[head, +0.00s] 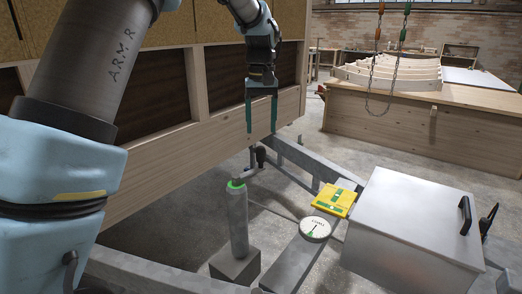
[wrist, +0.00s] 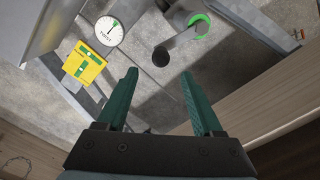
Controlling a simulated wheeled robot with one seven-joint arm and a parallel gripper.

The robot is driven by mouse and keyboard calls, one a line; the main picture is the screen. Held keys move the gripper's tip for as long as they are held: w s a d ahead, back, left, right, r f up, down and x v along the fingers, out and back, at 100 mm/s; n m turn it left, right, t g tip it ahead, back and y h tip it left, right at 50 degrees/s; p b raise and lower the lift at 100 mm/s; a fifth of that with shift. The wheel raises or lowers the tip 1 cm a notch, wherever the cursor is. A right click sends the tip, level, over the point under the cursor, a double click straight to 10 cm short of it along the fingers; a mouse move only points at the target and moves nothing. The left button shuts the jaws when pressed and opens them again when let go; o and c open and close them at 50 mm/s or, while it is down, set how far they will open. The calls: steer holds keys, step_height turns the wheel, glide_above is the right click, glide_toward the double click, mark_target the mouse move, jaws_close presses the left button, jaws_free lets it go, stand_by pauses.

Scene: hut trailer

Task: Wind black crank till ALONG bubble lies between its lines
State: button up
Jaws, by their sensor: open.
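The black crank handle (head: 261,156) stands upright at the end of a grey crank arm (head: 246,174) on top of a grey jack post (head: 238,218) with a green ring (head: 236,184). My gripper (head: 262,131) has dark green fingers, open and empty, pointing down above the handle. In the wrist view the handle's dark knob (wrist: 160,57) shows between and just beyond the fingertips (wrist: 159,74), with no contact visible. The yellow level (head: 333,201) lies on the frame to the right; its green vials (wrist: 84,62) form a T.
A round white dial (head: 315,228) sits beside the level on the grey trailer frame (head: 296,262). A grey box (head: 410,225) with a black handle stands at right. The wooden hut wall (head: 190,165) runs close behind my gripper. Bare concrete lies beyond the frame.

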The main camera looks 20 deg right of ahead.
mark_target(260, 151)
step_height(260, 151, down, 9)
steer(key=shift+r+p, duration=0.1)
steer(key=shift+p, duration=0.7)
steer(key=shift+a, duration=0.1)
jaws_close()
stand_by(0.8)
